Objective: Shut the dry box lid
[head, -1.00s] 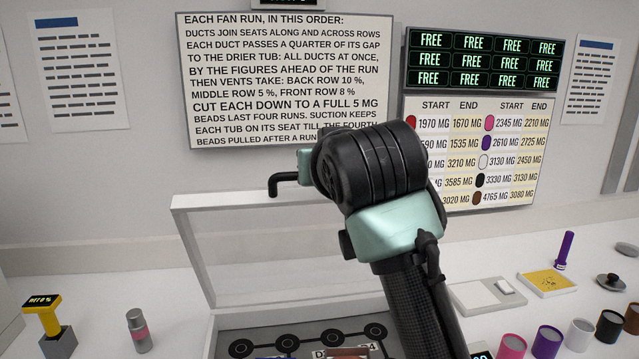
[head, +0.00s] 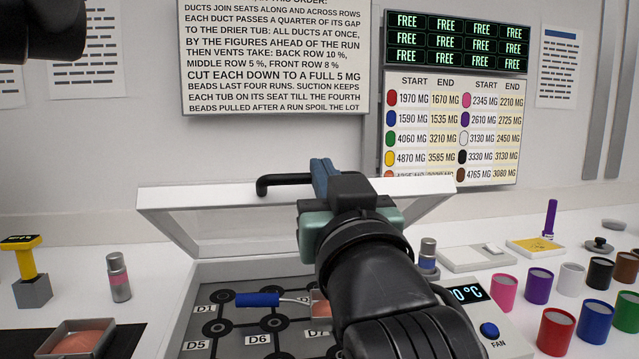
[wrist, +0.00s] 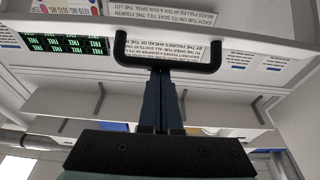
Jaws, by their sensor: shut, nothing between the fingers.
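The white dry box (head: 182,318) stands on the counter in the head view, its front partly behind my arm. Its lid (head: 215,190), a white frame with a clear pane, is part-way down, its free edge raised. A black bar handle (head: 280,181) sits on that edge; it also shows as a U-shaped bar in the wrist view (wrist: 168,62). My gripper (head: 322,172) is shut with nothing between its blue fingers. Its fingertips (wrist: 164,74) are at the handle in the wrist view; I cannot tell whether they touch it.
Inside the box are dark round seats, a blue-handled tool (head: 257,299) and a pinkish tub (head: 321,304). The fan panel (head: 489,330) is at its right. Coloured jars (head: 538,286) crowd the right counter. A grey-pink bottle (head: 118,277) and a tray (head: 84,340) stand left.

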